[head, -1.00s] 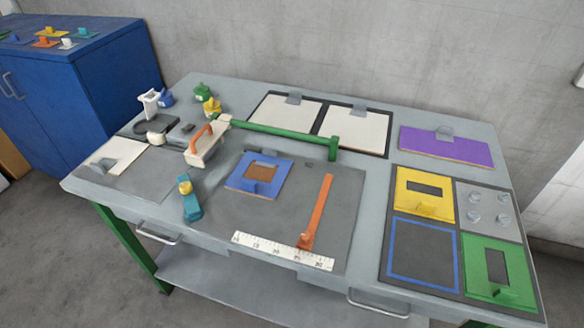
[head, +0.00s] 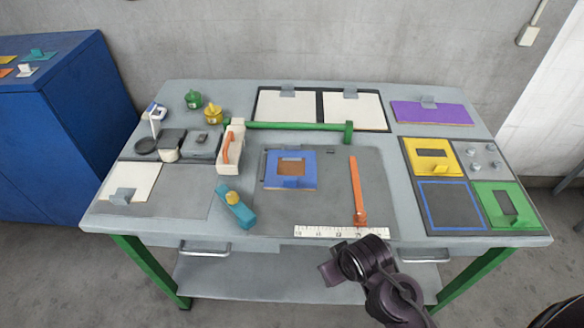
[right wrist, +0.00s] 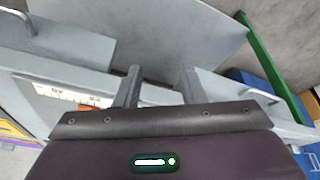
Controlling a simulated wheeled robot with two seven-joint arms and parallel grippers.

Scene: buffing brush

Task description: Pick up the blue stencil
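My right gripper (head: 332,272) is in front of the bench's front edge, below the ruler, apart from the stencil. In the right wrist view its two fingers (right wrist: 159,85) are spread with nothing between them. The stencil does not show in that view. My left gripper is not in view.
A white ruler (head: 330,232) and an orange strip (head: 355,185) lie in front and right of the stencil. A green bar (head: 285,126) runs behind it. A teal tool (head: 236,211) is left. A blue-outlined empty square (head: 452,205) sits between yellow (head: 415,160) and green (head: 484,200) stencils.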

